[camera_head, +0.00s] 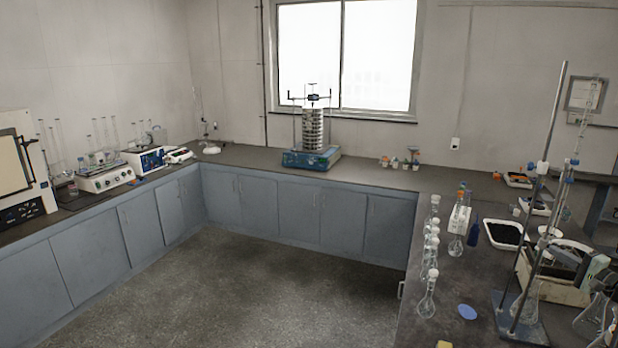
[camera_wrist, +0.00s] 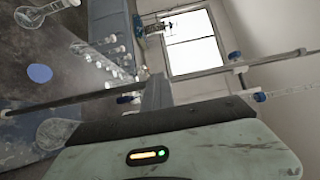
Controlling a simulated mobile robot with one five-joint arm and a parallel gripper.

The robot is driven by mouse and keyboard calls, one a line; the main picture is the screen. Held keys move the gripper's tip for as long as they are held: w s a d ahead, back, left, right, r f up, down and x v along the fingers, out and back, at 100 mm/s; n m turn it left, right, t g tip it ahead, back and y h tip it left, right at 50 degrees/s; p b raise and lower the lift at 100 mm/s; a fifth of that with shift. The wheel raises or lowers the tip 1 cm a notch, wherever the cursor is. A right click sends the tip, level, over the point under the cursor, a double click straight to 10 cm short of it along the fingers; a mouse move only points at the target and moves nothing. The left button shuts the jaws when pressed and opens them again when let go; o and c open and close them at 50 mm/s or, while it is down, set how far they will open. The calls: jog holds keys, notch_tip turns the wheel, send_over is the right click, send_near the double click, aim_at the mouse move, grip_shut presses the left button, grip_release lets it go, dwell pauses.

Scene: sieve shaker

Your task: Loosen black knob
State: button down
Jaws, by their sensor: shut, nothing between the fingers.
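The sieve shaker stands on the back counter under the window in the head view. It has a blue base (camera_head: 303,160) and an upright stack of round sieves (camera_head: 312,130). A dark clamp bar (camera_head: 312,98) crosses above the stack, with small black parts at its centre and ends. Which of them is the black knob is too small to tell. The shaker also shows small and turned sideways in the wrist view, by its blue base (camera_wrist: 140,27).
Grey cabinets (camera_head: 245,203) line the left and back walls, with open floor (camera_head: 235,290) between. Bottles and small containers (camera_head: 405,160) sit right of the shaker.

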jog(key=shift+f+b, duration=0.95)
jog(key=shift+f, duration=0.1)
jog(key=shift+d, duration=0.1)
jog(key=v, duration=0.6)
jog(key=shift+w+d+f, duration=0.15)
jog(key=shift+d, duration=0.25)
